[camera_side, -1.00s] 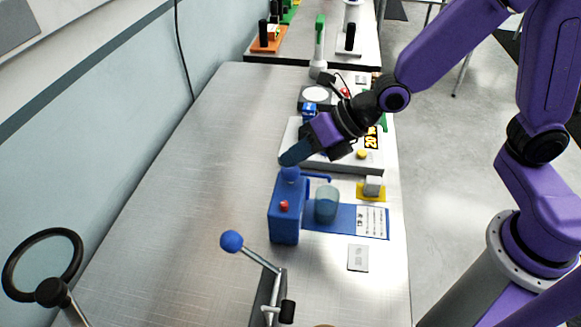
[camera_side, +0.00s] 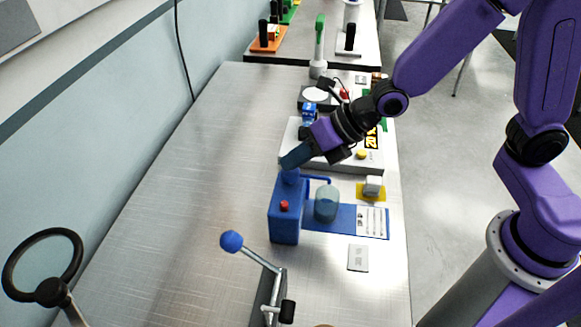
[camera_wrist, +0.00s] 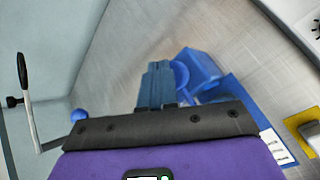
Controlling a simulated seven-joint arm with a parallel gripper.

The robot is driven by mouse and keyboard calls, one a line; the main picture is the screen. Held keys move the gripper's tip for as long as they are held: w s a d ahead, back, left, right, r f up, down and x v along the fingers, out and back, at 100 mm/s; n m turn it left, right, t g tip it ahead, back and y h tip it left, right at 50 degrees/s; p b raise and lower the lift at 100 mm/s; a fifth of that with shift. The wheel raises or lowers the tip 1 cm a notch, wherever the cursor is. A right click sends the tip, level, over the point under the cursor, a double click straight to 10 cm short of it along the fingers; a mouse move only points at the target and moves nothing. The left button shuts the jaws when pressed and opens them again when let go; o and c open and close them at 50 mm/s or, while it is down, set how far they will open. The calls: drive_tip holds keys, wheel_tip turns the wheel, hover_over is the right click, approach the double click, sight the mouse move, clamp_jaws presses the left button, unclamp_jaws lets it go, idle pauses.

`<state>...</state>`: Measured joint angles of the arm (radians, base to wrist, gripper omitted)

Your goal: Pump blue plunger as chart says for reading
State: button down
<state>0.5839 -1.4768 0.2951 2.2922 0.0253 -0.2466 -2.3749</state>
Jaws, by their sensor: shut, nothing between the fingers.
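The blue pump (camera_side: 284,215) stands on a blue base plate (camera_side: 342,219), with a red button (camera_side: 284,205) on its front. Its blue plunger (camera_side: 290,177) is at the top, partly hidden by my fingers. My gripper (camera_side: 287,164) is shut and empty, its fingertips at or just above the plunger; I cannot tell if they touch. In the wrist view my shut fingers (camera_wrist: 157,84) are beside the round blue plunger (camera_wrist: 180,75) and the pump body (camera_wrist: 203,68). A translucent cup (camera_side: 326,203) stands under the spout. The chart (camera_side: 372,221) lies on the base plate; its marks are too small to read.
A grey block (camera_side: 373,185) on a yellow pad and a white card (camera_side: 358,258) lie right. A blue-knobbed lever (camera_side: 232,241) stands in front. The table's left is clear.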

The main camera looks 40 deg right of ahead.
sight(296, 171)
drive_tip(key=shift+f, duration=0.5)
idle(0.3)
drive_tip(key=shift+r, duration=1.4)
drive_tip(key=shift+r, duration=2.5)
drive_tip(key=s+d+f+m+g+h, duration=0.3)
drive_tip(key=s+d+m+g+h, duration=0.2)
drive_tip(key=s+d+m, duration=1.4)
drive_tip(key=s+m+h, duration=0.1)
drive_tip(key=s+m, duration=0.1)
drive_tip(key=m, duration=0.3)
drive_tip(key=shift+d+f+m+g+h, duration=0.2)
drive_tip(key=shift+d+m+g+h, duration=0.1)
drive_tip(key=shift+h, duration=0.1)
